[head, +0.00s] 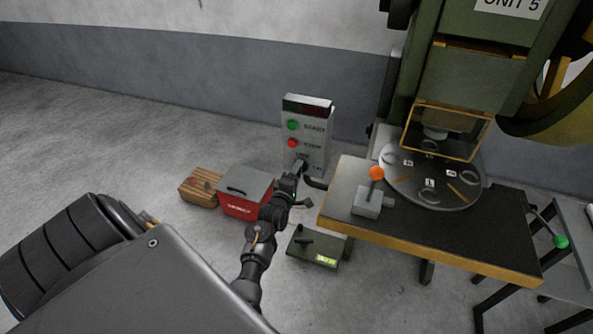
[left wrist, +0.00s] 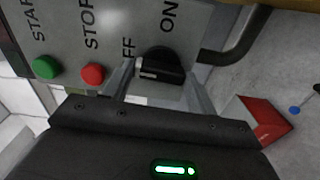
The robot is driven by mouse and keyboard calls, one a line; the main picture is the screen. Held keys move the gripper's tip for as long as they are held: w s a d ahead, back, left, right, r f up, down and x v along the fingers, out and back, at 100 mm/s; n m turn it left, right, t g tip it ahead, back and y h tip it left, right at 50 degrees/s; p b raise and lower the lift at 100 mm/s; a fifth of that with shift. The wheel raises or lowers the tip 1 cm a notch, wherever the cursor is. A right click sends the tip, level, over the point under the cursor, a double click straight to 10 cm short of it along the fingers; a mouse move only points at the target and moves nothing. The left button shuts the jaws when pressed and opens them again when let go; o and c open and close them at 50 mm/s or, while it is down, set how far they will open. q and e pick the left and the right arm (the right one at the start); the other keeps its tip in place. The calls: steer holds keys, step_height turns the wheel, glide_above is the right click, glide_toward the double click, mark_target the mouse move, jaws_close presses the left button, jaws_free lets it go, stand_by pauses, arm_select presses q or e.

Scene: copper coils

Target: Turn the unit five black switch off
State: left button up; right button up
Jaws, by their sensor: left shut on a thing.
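The grey control box (head: 317,117) stands beside the press marked UNIT 5. It carries a green START button (head: 293,125), a red STOP button (head: 292,143) and a dark display at the top. The black switch (left wrist: 162,66) shows in the left wrist view, between partly covered OFF lettering and ON. A pale mark shows on its left part; I cannot tell its exact setting. My left gripper (head: 299,168) reaches the lower part of the box and hides the switch in the head view. Its fingers (left wrist: 160,88) are shut on the switch from both sides. My right gripper is not in view.
The press table (head: 470,243) is right of the box, with an orange-knobbed lever (head: 376,174) on its near corner. A red toolbox (head: 245,207), a wooden crate (head: 199,187) and a green foot pedal (head: 313,250) sit on the floor. Floor at left is clear.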

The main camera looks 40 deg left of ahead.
arm_select(q)
steer(key=shift+n, duration=0.4)
steer(key=o, duration=1)
steer(key=p+v, duration=0.6)
steer(key=v, duration=0.4)
steer(key=shift+s+d, duration=0.2)
steer(key=shift+s, duration=0.15)
